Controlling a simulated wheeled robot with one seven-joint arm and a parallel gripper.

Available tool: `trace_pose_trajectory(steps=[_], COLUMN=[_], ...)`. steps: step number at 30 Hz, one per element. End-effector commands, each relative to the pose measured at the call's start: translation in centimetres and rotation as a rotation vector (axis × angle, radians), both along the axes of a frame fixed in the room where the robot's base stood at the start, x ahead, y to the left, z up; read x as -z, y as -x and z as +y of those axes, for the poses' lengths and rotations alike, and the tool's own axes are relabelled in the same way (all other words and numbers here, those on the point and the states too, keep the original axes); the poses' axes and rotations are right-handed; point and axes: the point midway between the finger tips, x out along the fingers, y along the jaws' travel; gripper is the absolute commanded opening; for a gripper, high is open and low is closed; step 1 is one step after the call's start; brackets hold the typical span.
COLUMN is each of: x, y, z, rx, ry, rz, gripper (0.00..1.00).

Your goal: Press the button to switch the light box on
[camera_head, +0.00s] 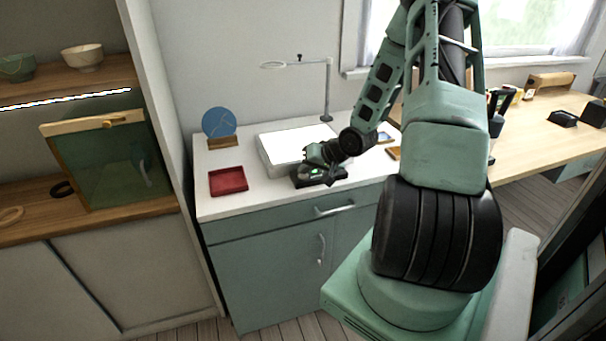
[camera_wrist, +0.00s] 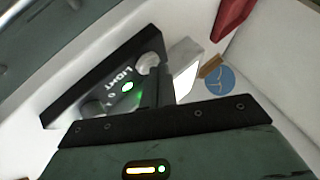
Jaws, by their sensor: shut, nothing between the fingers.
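The light box (camera_head: 290,142) is a flat pale box on the white counter, its top bright white. A corner of it shows in the wrist view (camera_wrist: 186,78). A black switch box (camera_head: 326,180) stands in front of it. In the wrist view the switch box (camera_wrist: 80,92) bears the word LIGHT, a glowing green lamp (camera_wrist: 127,86) and a round grey button (camera_wrist: 148,63). My gripper (camera_head: 311,168) is shut and empty, low over the switch box.
A red tray (camera_head: 228,181) lies left of the switch box. A blue disc (camera_head: 219,121) on a wooden stand is behind it. A lamp-like arm (camera_head: 328,90) rises behind the light box. A wooden shelf unit (camera_head: 100,215) stands left; a wooden desk (camera_head: 530,125) stands right.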

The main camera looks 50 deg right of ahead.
Motion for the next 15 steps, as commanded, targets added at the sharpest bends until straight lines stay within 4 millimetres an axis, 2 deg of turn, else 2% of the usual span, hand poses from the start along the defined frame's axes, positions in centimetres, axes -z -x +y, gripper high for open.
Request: trace_pose_trajectory(steps=[15], x=[-0.58], y=[0.00], z=[-0.01], rx=[0.000], ry=[0.000], rz=[0.000], gripper=[0.00])
